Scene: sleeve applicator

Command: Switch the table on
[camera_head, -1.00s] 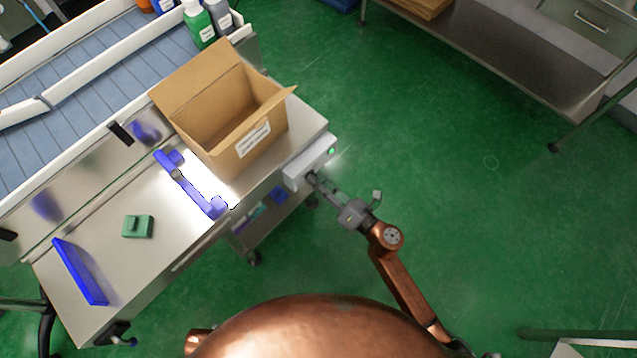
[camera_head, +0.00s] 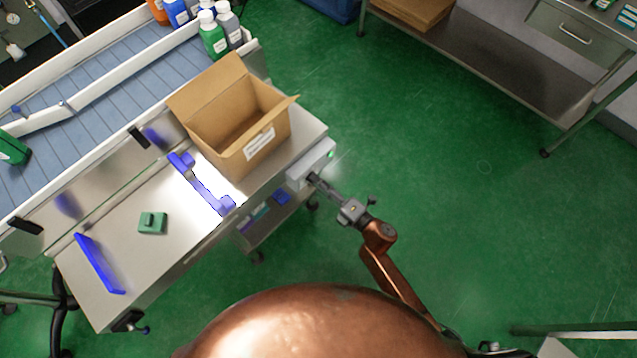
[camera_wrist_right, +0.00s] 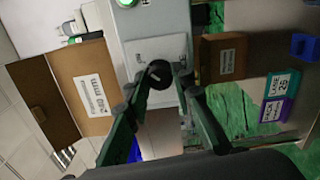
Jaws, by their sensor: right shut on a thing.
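The steel table (camera_head: 100,300) carries a grey control box (camera_head: 310,165) on its right edge, with a green light (camera_head: 331,155) lit on it. In the right wrist view, the box (camera_wrist_right: 158,20) has a pale panel with a round black knob (camera_wrist_right: 159,73). The green light (camera_wrist_right: 125,3) shows at the top edge. My right gripper (camera_head: 313,180) is at the box's front face. In the wrist view its fingers (camera_wrist_right: 157,85) are closed around the knob, one on each side. Small panel markings beside the knob are too blurred to read. My left gripper is out of view.
An open cardboard box (camera_head: 235,125) stands on the table beside the control box. A blue bar (camera_head: 203,188), a green block (camera_head: 152,222) and a blue strip (camera_head: 99,263) are also on the table. A conveyor (camera_head: 100,85) runs behind.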

